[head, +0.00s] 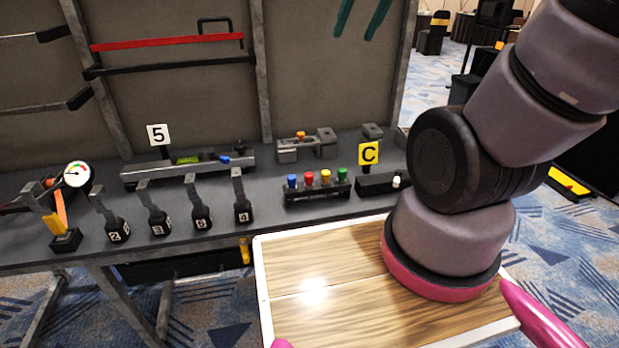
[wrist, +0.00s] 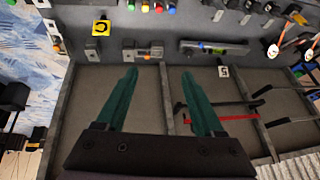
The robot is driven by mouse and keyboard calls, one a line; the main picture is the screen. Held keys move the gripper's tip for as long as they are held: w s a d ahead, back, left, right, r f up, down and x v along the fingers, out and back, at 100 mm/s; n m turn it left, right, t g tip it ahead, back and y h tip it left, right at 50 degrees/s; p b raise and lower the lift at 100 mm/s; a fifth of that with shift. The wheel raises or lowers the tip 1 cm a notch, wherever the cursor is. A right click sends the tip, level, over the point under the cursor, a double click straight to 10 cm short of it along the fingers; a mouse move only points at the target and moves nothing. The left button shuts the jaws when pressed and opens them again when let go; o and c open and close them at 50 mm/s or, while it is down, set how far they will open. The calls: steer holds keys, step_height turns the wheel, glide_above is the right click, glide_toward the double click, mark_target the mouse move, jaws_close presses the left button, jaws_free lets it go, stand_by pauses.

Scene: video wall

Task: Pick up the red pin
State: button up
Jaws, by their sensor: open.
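The red pin (head: 309,179) stands upright in a black holder (head: 318,194) on the dark bench, between a blue pin (head: 292,182) and a yellow pin (head: 326,177), with a green pin (head: 342,175) at the right end.
A yellow C sign (head: 368,153) with a black block stands right of the holder. Numbered black stands (head: 200,213) and a grey rail (head: 185,168) are to the left. A mesh back wall (head: 330,80) rises behind. A wood-topped tray (head: 330,290) is in front.

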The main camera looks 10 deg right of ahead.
steer(key=w+a+f+n+g, duration=0.1)
steer(key=w+f+n+g, duration=0.1)
steer(key=w+f+n, duration=0.45)
steer(key=n+g+h, duration=0.2)
steer(key=n+g, duration=0.2)
steer(key=n, duration=0.7)
glide_above(309, 174)
step_height(309, 174, down, 32)
steer(key=shift+s, duration=0.15)
steer(key=shift+f, duration=3.2)
jaws_close()
